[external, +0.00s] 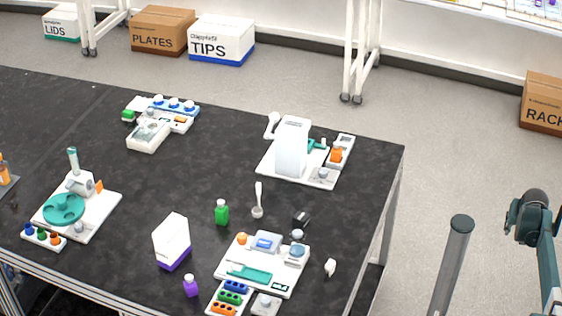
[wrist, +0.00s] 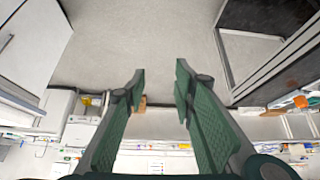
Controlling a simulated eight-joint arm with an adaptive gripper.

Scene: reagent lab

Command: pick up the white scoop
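A white scoop (external: 258,201) with a long thin handle is on the black table, near the middle, beside a green bottle (external: 221,212). Its handle points away from the camera and its bowl is at the near end. A second white spoon-like thing (external: 272,124) is farther back, beside a tall white block. My gripper (wrist: 160,75) shows in the wrist view with its two green fingers apart and nothing between them. It points away from the table top, toward the floor and walls. No scoop shows in the wrist view. In the external view my arm is at the right, clear of the table.
A white tray with blue and teal parts (external: 287,279) is at the table's near right. A white and purple box (external: 172,243), a purple bottle (external: 191,285) and a small black object (external: 301,217) stand around the scoop. The tall white block (external: 291,150) is behind it.

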